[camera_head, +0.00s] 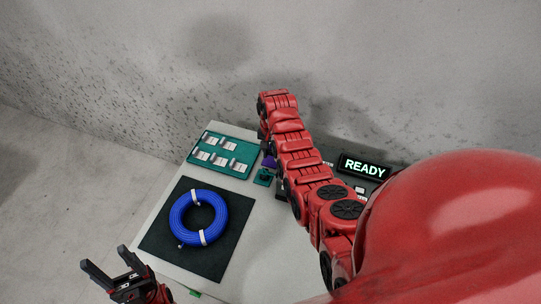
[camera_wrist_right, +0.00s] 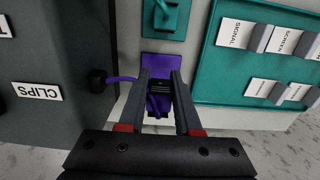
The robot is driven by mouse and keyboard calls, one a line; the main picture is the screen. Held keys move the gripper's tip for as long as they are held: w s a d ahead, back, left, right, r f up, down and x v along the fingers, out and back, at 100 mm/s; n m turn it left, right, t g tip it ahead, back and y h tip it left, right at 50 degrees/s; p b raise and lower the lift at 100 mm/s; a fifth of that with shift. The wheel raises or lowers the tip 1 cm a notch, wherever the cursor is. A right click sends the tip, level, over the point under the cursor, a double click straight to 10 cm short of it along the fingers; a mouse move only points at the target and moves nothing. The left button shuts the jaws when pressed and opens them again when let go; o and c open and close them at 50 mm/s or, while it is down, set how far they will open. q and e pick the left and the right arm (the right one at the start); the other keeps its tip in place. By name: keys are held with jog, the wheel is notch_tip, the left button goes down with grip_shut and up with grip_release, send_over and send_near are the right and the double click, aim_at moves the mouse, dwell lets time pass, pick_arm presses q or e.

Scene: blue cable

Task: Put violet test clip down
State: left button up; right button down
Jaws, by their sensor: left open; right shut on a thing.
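The violet test clip (camera_wrist_right: 159,98) shows in the right wrist view as a dark body with violet parts, between the fingers of my right gripper (camera_wrist_right: 161,78), which is shut on it. A violet lead (camera_wrist_right: 122,79) runs from it to a dark box on the left. A violet pad (camera_wrist_right: 165,61) lies just beyond the fingertips; whether the clip touches it I cannot tell. In the head view the pad (camera_head: 268,162) shows partly beside my right arm, which hides the clip and gripper. My left gripper (camera_head: 108,259) is open and empty at the lower left.
A dark box labelled CLIPS (camera_wrist_right: 37,91) is left of the gripper. A teal board (camera_head: 226,151) with labelled blocks is on the right in the wrist view. A blue cable coil (camera_head: 185,223) lies on a dark mat (camera_head: 208,261). A READY display (camera_head: 364,167) is lit.

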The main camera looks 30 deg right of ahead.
notch_tip(320, 180, down, 2)
jog(key=shift+w+f+p, duration=0.1)
jog(key=shift+p, duration=0.2)
